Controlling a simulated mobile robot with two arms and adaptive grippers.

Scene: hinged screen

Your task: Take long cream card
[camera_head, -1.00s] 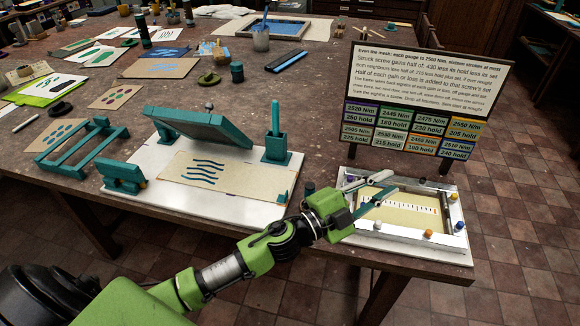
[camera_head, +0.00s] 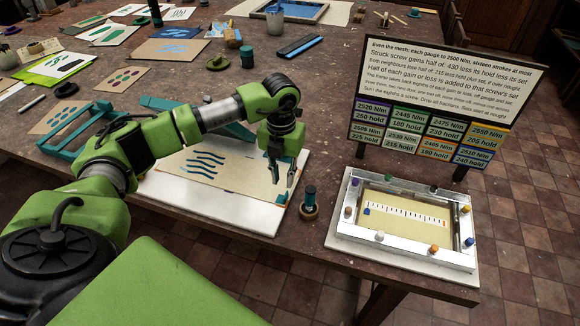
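A long cream card (camera_head: 215,184) with dark wavy lines lies on the white baseboard (camera_head: 190,206) of the hinged screen. The screen panel above it is mostly hidden by my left arm. My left gripper (camera_head: 281,178) points down at the right end of this card, with its two fingers apart and nothing visible between them. I cannot tell whether the fingertips touch the card. My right gripper is out of view.
A white frame (camera_head: 345,226) with coloured knobs and a cream scale panel (camera_head: 405,226) sits at the right table edge. A text sign (camera_head: 450,80) stands behind it.

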